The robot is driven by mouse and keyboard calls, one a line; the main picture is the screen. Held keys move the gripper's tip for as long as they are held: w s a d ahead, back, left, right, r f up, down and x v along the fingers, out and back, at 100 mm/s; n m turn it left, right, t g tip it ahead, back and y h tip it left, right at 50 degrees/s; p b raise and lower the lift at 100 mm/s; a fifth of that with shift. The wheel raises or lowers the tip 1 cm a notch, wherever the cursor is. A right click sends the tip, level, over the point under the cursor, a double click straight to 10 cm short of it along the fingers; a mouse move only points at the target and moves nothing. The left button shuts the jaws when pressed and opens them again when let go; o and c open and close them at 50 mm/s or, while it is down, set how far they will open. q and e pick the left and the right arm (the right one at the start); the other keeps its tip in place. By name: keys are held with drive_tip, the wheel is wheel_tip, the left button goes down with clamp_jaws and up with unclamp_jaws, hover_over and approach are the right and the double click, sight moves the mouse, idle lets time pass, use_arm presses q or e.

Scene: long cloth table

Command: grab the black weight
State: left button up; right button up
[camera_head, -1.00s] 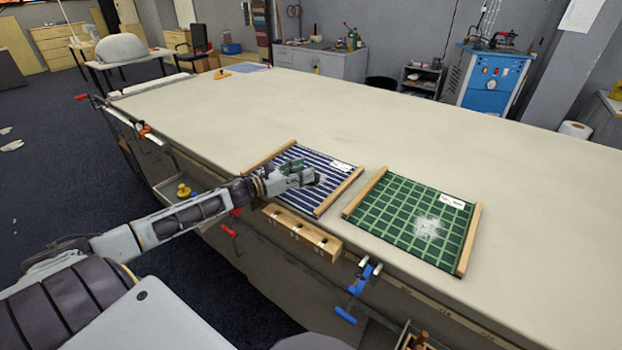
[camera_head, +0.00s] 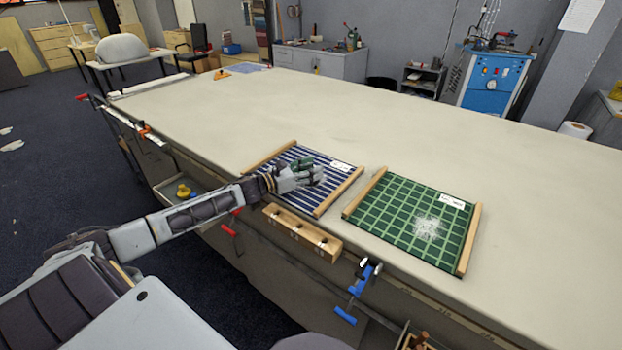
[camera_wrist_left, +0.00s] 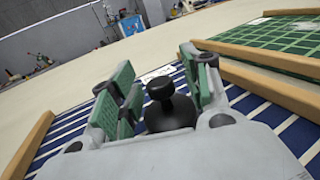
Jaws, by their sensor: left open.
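The black weight (camera_wrist_left: 168,108) shows in the left wrist view as a round body with a knob on top. It stands upright on the blue-and-white striped mat (camera_head: 285,165). My left gripper (camera_wrist_left: 160,95) is open, with its green-padded fingers on either side of the weight; I cannot tell whether they touch it. In the head view my left gripper (camera_head: 310,172) is low over the striped mat and hides the weight. My right gripper is not in view.
A green checked mat (camera_head: 395,215) with wooden side bars lies to the right. A wooden block with holes (camera_head: 300,233) sits at the table's front edge, near a blue clamp (camera_head: 356,285). The cloth table (camera_head: 400,130) is clear behind the mats.

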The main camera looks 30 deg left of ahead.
use_arm(q)
drive_tip(key=shift+c, duration=0.3)
clamp_jaws()
drive_tip(key=shift+r, duration=0.1)
idle(0.4)
drive_tip(key=shift+r, duration=5)
